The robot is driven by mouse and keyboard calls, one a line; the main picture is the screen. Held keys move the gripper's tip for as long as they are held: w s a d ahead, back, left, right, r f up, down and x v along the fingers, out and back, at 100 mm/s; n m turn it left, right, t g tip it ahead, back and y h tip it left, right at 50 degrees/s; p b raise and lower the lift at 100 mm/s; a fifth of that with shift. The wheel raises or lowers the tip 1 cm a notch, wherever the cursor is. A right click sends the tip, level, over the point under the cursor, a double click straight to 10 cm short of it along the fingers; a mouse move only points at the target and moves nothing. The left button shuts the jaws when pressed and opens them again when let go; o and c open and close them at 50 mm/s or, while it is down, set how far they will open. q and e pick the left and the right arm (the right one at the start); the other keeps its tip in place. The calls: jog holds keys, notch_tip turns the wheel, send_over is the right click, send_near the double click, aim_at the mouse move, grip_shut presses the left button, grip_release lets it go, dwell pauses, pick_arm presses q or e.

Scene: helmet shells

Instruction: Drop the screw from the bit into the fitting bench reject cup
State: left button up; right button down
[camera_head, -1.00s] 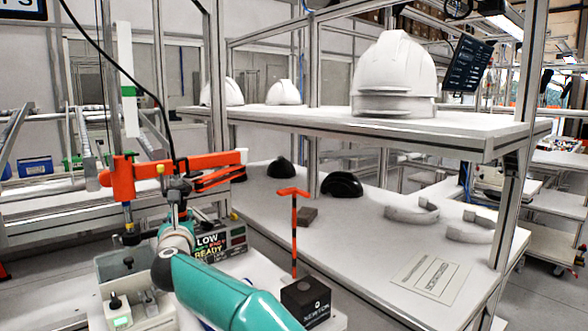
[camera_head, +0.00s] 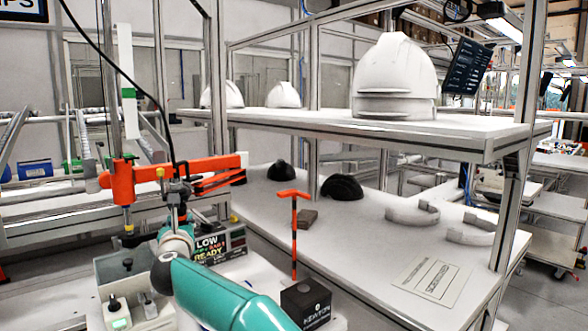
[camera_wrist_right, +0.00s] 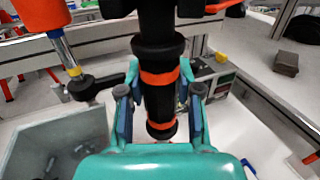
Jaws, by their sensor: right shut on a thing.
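My right gripper (camera_head: 178,203) stands over the bench at the left, at the end of my teal arm. In the right wrist view, my right gripper (camera_wrist_right: 160,100) is shut on a black tool body with orange bands (camera_wrist_right: 158,80). In the head view an orange tool arm (camera_head: 150,172) and dark cable show at the gripper. A grey open bin (camera_wrist_right: 30,135) at lower left of the wrist view holds small dark pieces; it also shows in the head view (camera_head: 108,272). I cannot make out the bit tip, its screw or a labelled reject cup. My left gripper is out of view.
A display box (camera_head: 222,243) stands behind the gripper. A control box with knobs (camera_head: 135,312) sits at the front left. A shelf with white helmets (camera_head: 394,80) overhangs the right-hand table.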

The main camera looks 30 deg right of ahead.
jog(key=shift+f+b, duration=0.55)
jog(key=shift+f, duration=0.15)
dwell(0.9)
dwell(0.3)
notch_tip(320, 180, up, 6)
jog(key=p, duration=0.5)
jog(key=shift+r, duration=0.1)
jog(key=shift+p, duration=0.3)
